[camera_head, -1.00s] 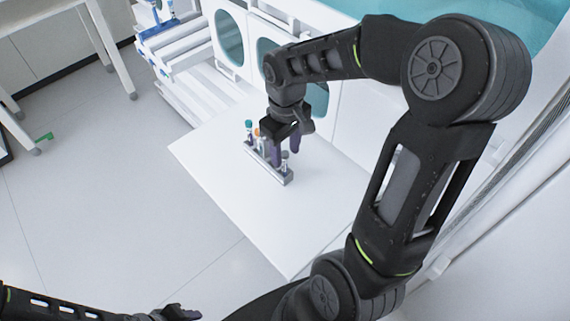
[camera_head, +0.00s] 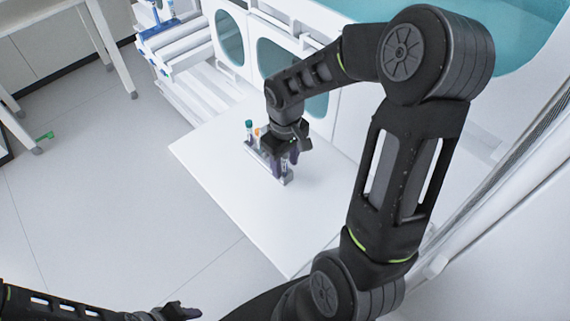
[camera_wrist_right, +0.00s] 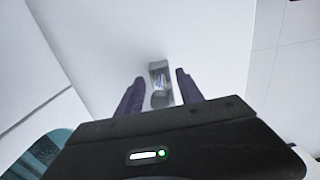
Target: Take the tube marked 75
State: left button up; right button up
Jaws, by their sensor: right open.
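A grey rack (camera_head: 289,179) stands on the white table, holding several tubes in a row. One tube has a teal cap (camera_head: 249,125) and one an orange cap (camera_head: 257,132). My right gripper (camera_head: 285,164) is open over the near end of the rack, its dark purple fingers on either side of a tube (camera_head: 284,166). In the right wrist view, the rack (camera_wrist_right: 158,67) and a blurred tube lie between the spread fingers (camera_wrist_right: 160,80). The number 75 is not readable on any tube. My left gripper (camera_head: 184,312) is low at the bottom edge, away from the rack.
The white table (camera_head: 250,205) is clear around the rack. White cabinet doors with teal windows (camera_head: 230,38) stand behind it. Stepped white shelves with blue-trimmed racks (camera_head: 160,25) are at the back left. A small green object (camera_head: 46,135) shows at far left.

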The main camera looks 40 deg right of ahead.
grip_shut()
dwell(0.4)
jog(key=shift+r, duration=0.1)
notch_tip(320, 180, up, 10)
dwell(0.6)
jog(key=shift+a, duration=0.1)
dwell(0.4)
